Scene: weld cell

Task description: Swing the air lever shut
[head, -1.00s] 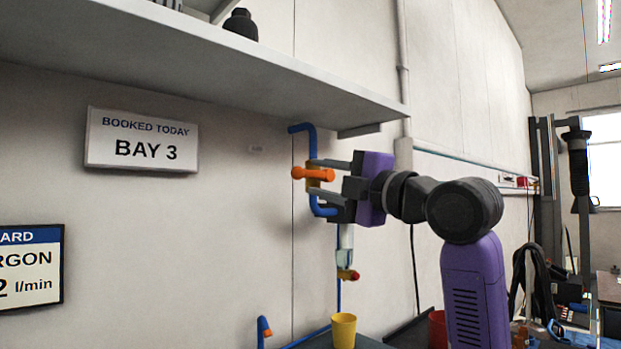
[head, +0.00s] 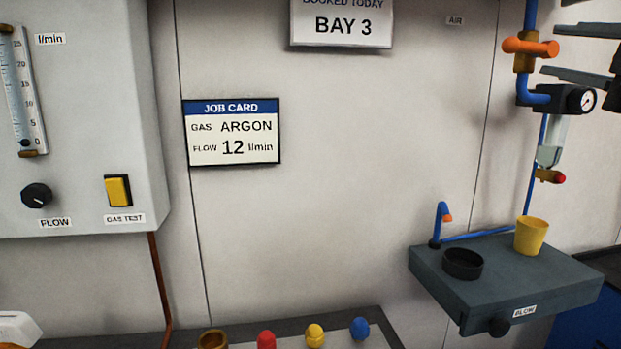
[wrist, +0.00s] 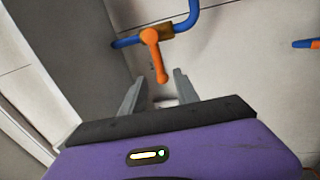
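The air lever (head: 530,47) is an orange handle on a brass valve body (head: 524,62) in a blue pipe. In the head view it lies sideways, across the upright pipe. My gripper (head: 550,50) comes in from the right edge, its two grey fingers apart, above and below the level of the lever's right end. In the wrist view the lever (wrist: 155,58) points down the picture toward the gap between the open fingers (wrist: 158,88). I see no finger closed on it. The rest of my gripper is cut off in the head view.
A pressure gauge (head: 582,99) and a filter bowl (head: 551,140) hang just below the valve. A grey shelf (head: 500,275) below holds a yellow cup (head: 531,235) and a black dish (head: 462,264). A job card (head: 232,132) and a flow panel (head: 85,120) are on the left.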

